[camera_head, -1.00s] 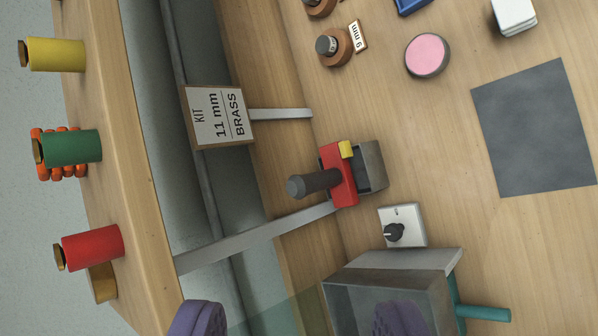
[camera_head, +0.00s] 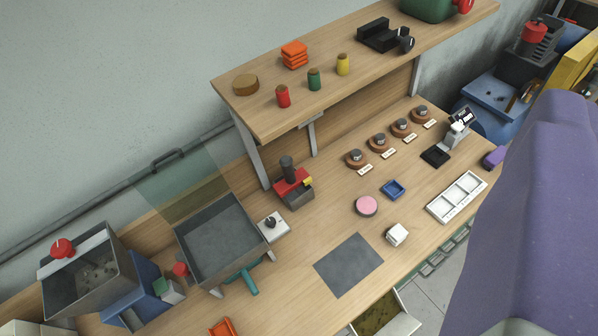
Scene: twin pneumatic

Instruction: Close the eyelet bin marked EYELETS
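No label reading EYELETS is legible in this view, so I cannot be sure which container is the eyelet bin. A pale-rimmed open bin (camera_head: 402,325) with a mottled olive-brown inside shows at the bottom edge, below the bench front; its front is cut off. A large purple part, seemingly one finger of my gripper (camera_head: 535,225), fills the right side close to the camera. Its opposite finger cannot be made out, so the opening is unclear. Nothing is seen held.
The wooden bench carries a grey mat (camera_head: 348,265), a red-and-grey press (camera_head: 294,187), a grey box with a clear raised guard (camera_head: 222,240) and a white tray (camera_head: 457,197). A shelf (camera_head: 350,75) stands behind. Grey floor (camera_head: 440,285) shows below the front edge.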

